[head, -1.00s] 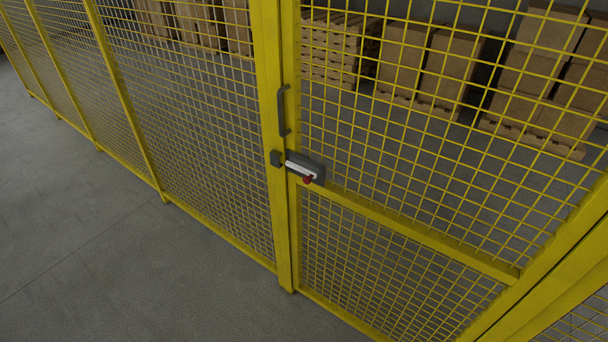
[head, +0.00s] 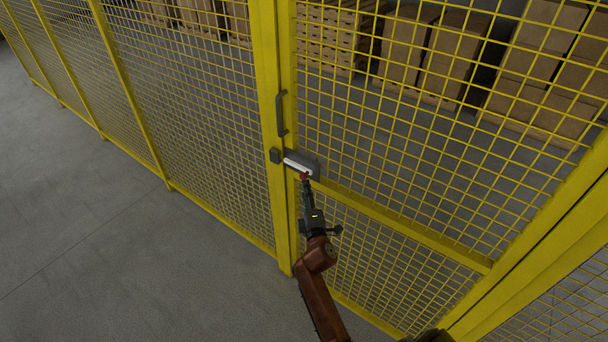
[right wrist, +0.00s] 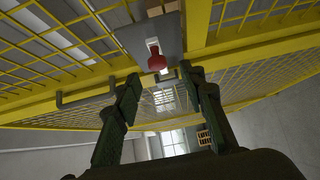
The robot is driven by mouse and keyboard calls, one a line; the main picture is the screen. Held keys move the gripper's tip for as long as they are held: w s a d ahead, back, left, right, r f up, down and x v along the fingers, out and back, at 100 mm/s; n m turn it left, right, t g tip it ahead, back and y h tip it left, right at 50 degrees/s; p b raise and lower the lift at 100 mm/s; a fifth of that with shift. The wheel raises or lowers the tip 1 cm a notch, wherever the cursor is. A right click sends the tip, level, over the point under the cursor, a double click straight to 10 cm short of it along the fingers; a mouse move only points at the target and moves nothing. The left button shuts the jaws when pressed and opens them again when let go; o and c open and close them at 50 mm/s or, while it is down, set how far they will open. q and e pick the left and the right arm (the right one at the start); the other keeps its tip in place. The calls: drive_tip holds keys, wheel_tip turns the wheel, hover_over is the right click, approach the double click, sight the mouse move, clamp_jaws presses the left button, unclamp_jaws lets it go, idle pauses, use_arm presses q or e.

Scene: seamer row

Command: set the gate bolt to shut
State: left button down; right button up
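The gate bolt (head: 298,166) is a grey housing with a pale bar, fixed to the yellow gate at its mid rail. Its red knob (head: 304,176) hangs at the lower side, and in the right wrist view the knob (right wrist: 157,61) sits in a pale slot. A small dark keeper block (head: 276,156) is on the post left of the housing; I cannot tell whether the bar enters it. My right gripper (head: 306,187) is just below the knob. In the right wrist view its fingers (right wrist: 160,80) are apart, with the knob just beyond the tips. My left gripper is not seen.
A dark pull handle (head: 281,113) is above the bolt. The yellow mid rail (head: 410,221) runs right from it. Mesh fence (head: 180,110) stretches left. Pallets with boxes (head: 440,55) stand behind the mesh. The grey floor (head: 110,250) in front is clear.

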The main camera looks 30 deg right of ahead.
sight(303, 177)
drive_tip(key=x, duration=0.7)
drive_tip(key=shift+w+d+r, duration=0.1)
drive_tip(key=shift+w+r, duration=0.1)
drive_tip(key=shift+w, duration=0.15)
clamp_jaws()
idle(0.4)
